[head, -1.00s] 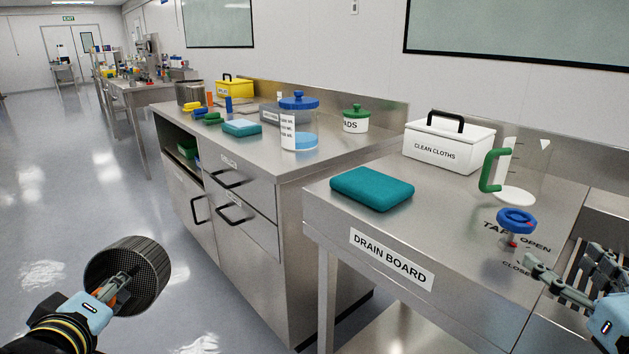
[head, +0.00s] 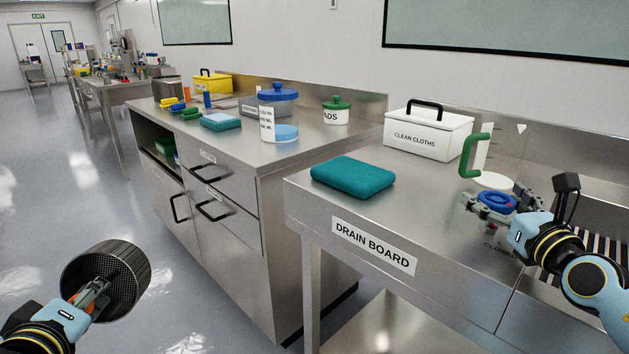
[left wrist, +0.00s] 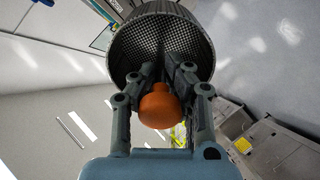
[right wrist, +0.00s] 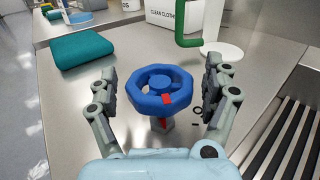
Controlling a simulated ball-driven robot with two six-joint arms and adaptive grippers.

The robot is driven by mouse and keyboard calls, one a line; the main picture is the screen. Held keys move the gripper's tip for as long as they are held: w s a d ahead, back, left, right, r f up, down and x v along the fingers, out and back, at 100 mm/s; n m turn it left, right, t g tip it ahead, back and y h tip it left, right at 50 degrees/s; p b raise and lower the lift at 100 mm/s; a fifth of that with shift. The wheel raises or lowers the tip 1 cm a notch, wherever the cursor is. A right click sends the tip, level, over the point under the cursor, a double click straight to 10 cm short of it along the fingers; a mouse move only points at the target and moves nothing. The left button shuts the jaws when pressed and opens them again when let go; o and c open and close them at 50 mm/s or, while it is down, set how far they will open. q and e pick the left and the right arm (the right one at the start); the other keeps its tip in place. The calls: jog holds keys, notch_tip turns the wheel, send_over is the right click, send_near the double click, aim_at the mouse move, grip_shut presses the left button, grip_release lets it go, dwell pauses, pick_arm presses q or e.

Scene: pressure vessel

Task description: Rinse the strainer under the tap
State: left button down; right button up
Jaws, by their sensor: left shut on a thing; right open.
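The strainer (head: 124,272) is a dark perforated mesh cylinder held above the floor at the lower left of the head view. My left gripper (head: 95,290) is shut on it by an orange knob, which shows in the left wrist view (left wrist: 158,108); the mesh basket (left wrist: 160,45) opens beyond. The tap's blue handwheel (right wrist: 160,90) with a red mark stands on the drain board (head: 373,247). My right gripper (right wrist: 160,85) is open, with one finger on either side of the wheel. The spout is not visible.
A teal folded cloth (head: 352,176), a white clean cloths box (head: 428,135) and a clear jug with a green handle (head: 471,157) stand on the drain board. A slatted sink area (right wrist: 285,140) is at the right. Steel cabinets (head: 220,190) stand behind.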

pick_arm(q)
jog(key=shift+r, duration=0.1)
pick_arm(e)
jog(key=c, duration=1.2)
pick_arm(q)
notch_tip(320, 180, up, 8)
jog(key=p, duration=0.7)
jog(key=shift+w+r+p, duration=0.1)
jog(key=shift+w+p, duration=0.05)
jog(key=shift+p, duration=0.15)
pick_arm(e)
jog(key=shift+o, duration=0.2)
jog(key=m+h, duration=0.1)
jog(key=h, duration=0.1)
jog(key=m+h, duration=0.1)
jog(key=shift+r+h, duration=0.4)
pick_arm(q)
jog(key=shift+r+p, duration=0.5)
pick_arm(e)
jog(key=shift+f+m+g+h, duration=0.2)
jog(key=shift+m+g+h, duration=0.1)
jog(key=shift+m+h, duration=0.45)
jog(key=shift+f, duration=0.15)
jog(key=o, duration=1.2)
jog(key=shift+c, duration=0.2)
